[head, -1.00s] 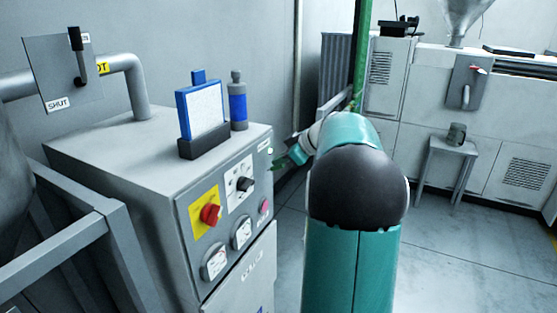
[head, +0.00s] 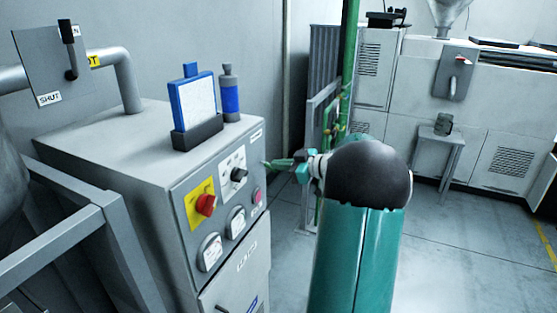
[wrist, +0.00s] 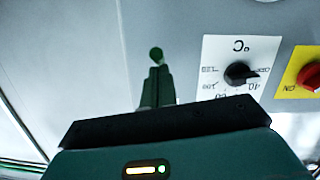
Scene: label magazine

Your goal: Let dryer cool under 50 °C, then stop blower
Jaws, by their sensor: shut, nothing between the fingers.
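The dryer cabinet (head: 110,150) stands at left with a sloped control panel. The panel has a black temperature knob (head: 239,174) on a white °C scale, a red switch knob (head: 205,205) on a yellow plate, a pink-red button (head: 257,196) and two round gauges, (head: 236,222) and (head: 210,252), too small to read. My gripper (head: 270,164) is shut and empty at the panel's upper right edge.
A blue-framed filter (head: 194,103) and a grey-blue bottle (head: 230,95) stand on the cabinet top. A lever plate marked SHUT (head: 40,60) and a grey frame (head: 70,225) are at left. A stool with a jar (head: 438,138) stands at back right. Floor at right is clear.

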